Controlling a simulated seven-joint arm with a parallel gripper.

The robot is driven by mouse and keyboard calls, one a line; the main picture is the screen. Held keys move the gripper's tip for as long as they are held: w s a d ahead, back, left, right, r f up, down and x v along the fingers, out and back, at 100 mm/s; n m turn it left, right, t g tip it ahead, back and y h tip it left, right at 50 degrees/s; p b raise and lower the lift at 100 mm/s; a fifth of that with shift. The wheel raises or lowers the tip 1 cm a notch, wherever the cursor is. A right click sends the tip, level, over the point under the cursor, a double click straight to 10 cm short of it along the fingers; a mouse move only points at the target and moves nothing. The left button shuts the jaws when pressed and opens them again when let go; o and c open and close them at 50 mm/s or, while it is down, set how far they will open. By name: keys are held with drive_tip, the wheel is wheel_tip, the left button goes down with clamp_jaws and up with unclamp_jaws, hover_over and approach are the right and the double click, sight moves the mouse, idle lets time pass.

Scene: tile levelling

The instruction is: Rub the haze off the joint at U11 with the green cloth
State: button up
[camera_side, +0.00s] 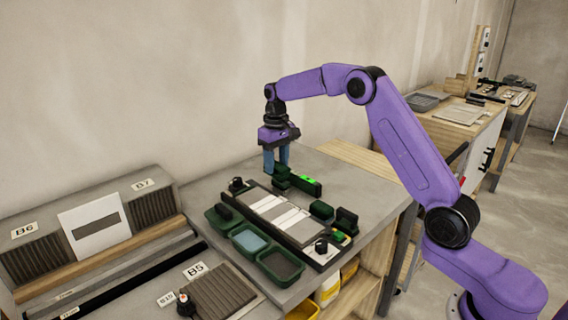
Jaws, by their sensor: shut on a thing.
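My gripper (276,169) points down over the far end of the tile frame, its blue fingers shut on a small dark green piece (281,184). I cannot tell from this view whether that piece is the green cloth. It is close to the frame, and I cannot tell whether it touches. The dark tile frame (317,259) lies on the grey bench and holds a row of pale and grey tiles (281,214) with joints between them. No U11 label is legible, and haze on the joints is too small to make out.
A dark block with a bright green patch (308,182) lies right of my gripper. Dark green blocks (321,209) stand along the frame's right side. Green trays (249,240) line its left side, one holding bluish content. Racks marked B6 and B7 (95,225) stand at left.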

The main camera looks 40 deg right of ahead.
drive_tip(key=shift+f, duration=3.7)
drive_tip(key=shift+f, duration=0.5)
drive_tip(key=shift+a, duration=0.1)
drive_tip(key=shift+a+r, duration=0.15)
drive_tip(key=shift+a, duration=0.9)
drive_tip(key=shift+a, duration=0.1)
drive_tip(key=shift+a+f, duration=0.15)
drive_tip(key=shift+a, duration=1)
drive_tip(key=shift+a+f, duration=0.15)
drive_tip(key=shift+a, duration=0.95)
drive_tip(key=shift+s+a, duration=0.1)
drive_tip(key=shift+a, duration=0.95)
drive_tip(key=shift+d+r, duration=0.15)
drive_tip(key=shift+d, duration=0.6)
drive_tip(key=shift+d+r, duration=0.1)
drive_tip(key=shift+d, duration=0.6)
drive_tip(key=shift+d+f, duration=0.2)
drive_tip(key=shift+d, duration=2)
